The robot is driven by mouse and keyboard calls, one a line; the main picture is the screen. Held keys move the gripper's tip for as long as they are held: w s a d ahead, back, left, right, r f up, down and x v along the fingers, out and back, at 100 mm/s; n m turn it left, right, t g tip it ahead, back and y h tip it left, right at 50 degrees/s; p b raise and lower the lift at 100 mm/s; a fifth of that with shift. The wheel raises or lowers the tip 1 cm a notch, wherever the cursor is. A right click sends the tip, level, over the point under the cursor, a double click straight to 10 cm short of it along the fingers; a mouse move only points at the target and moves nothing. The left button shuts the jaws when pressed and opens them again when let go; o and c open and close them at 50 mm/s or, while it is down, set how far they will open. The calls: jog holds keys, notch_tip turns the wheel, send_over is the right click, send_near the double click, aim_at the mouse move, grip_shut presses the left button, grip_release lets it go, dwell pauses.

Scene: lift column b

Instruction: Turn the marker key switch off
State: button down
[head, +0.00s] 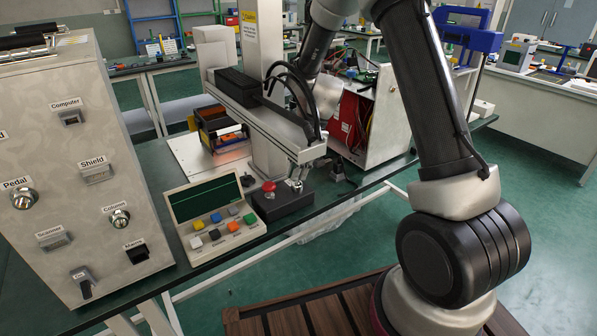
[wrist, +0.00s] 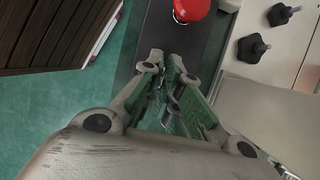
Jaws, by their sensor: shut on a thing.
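A dark control box (head: 284,204) lies on the green bench beside the marking machine. It carries a red mushroom button (head: 269,187), which also shows at the top of the wrist view (wrist: 190,9). My gripper (head: 295,184) is over the right part of this box, to the right of the red button. In the wrist view its fingers (wrist: 167,70) point toward the box and are closed in on something small and metallic. This seems to be the marker key switch, but the fingers hide most of it, and I cannot tell which way the key is turned.
A small console (head: 213,215) with a dark screen and coloured buttons stands just left of the box. A tall grey cabinet (head: 85,170) with labelled switches is farther left. Two black knobs (wrist: 252,47) sit right of the box in the wrist view. The machine column rises behind.

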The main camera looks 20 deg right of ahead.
dwell(0.3)
jog(key=c, duration=1.6)
grip_release()
jog(key=shift+c, duration=0.2)
jog(key=v, duration=1.2)
